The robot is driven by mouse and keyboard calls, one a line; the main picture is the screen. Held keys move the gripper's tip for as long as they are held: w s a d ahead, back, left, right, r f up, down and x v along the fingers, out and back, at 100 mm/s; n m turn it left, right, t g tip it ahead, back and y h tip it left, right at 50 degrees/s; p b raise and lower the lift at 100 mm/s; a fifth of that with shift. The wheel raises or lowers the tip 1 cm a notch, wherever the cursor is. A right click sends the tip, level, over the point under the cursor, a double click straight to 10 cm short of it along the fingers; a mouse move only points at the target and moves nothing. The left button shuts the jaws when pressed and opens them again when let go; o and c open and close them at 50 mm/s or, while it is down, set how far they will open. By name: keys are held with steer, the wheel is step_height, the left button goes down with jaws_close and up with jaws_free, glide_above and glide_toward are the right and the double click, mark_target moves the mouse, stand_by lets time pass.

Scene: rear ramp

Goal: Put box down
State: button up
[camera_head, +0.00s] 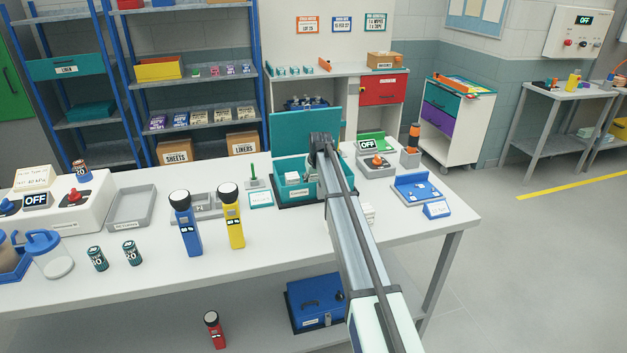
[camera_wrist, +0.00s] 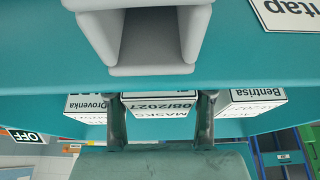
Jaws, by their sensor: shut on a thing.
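The box (camera_wrist: 160,105), white with black print reading "MASKS" and "08/2027", sits between the two fingers of my gripper (camera_wrist: 160,118) in the wrist view. My gripper is shut on it. Similar white boxes flank it: one marked "Provenka" (camera_wrist: 88,105) on the left and one marked "Bentrisa" (camera_wrist: 250,102) on the right. A teal wall (camera_wrist: 40,60) is close by and covers part of the boxes. In the head view my arm ends over the open teal case (camera_head: 285,194) on the table. The held box is hidden there, and I cannot tell whether it touches the case.
The case's teal lid (camera_head: 292,132) stands up behind it. A yellow flashlight (camera_head: 233,217) and a blue flashlight (camera_head: 187,228) stand to the left. An OFF switch box (camera_head: 376,162) and a blue tray (camera_head: 420,189) are on the right. Some table front is bare.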

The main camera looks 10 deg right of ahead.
steer(key=shift+f, duration=0.1)
steer(key=o, duration=0.9)
steer(key=b+v, duration=0.2)
steer(key=v, duration=1)
steer(key=shift+b, duration=0.3)
steer(key=shift+r, duration=0.25)
